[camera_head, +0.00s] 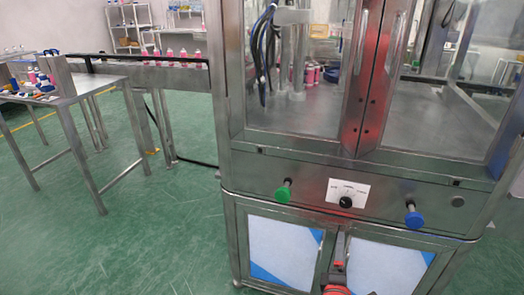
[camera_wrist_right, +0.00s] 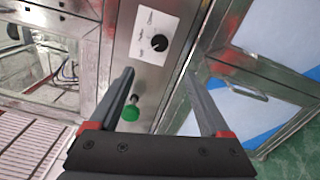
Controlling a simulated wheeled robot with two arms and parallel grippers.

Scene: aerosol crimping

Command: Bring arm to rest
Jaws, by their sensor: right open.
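My right gripper (camera_head: 341,250) is at the bottom of the head view, in front of the lower cabinet of the steel machine (camera_head: 400,170). In the right wrist view the gripper (camera_wrist_right: 160,75) has its two dark fingers wide apart, with nothing between them. The machine's front panel has a green button (camera_head: 283,191), a black rotary knob (camera_head: 345,202) on a white label, and a blue button (camera_head: 413,218). The green button (camera_wrist_right: 130,113) and the knob (camera_wrist_right: 159,42) also show in the right wrist view, beyond the fingers. My left gripper is not in view.
A steel table (camera_head: 88,84) with small items stands at the left. Behind it, a conveyor (camera_head: 140,74) carries several pink and white cans (camera_head: 183,57). Shelves (camera_head: 128,22) stand at the back. Green floor (camera_head: 150,235) is clear at the lower left.

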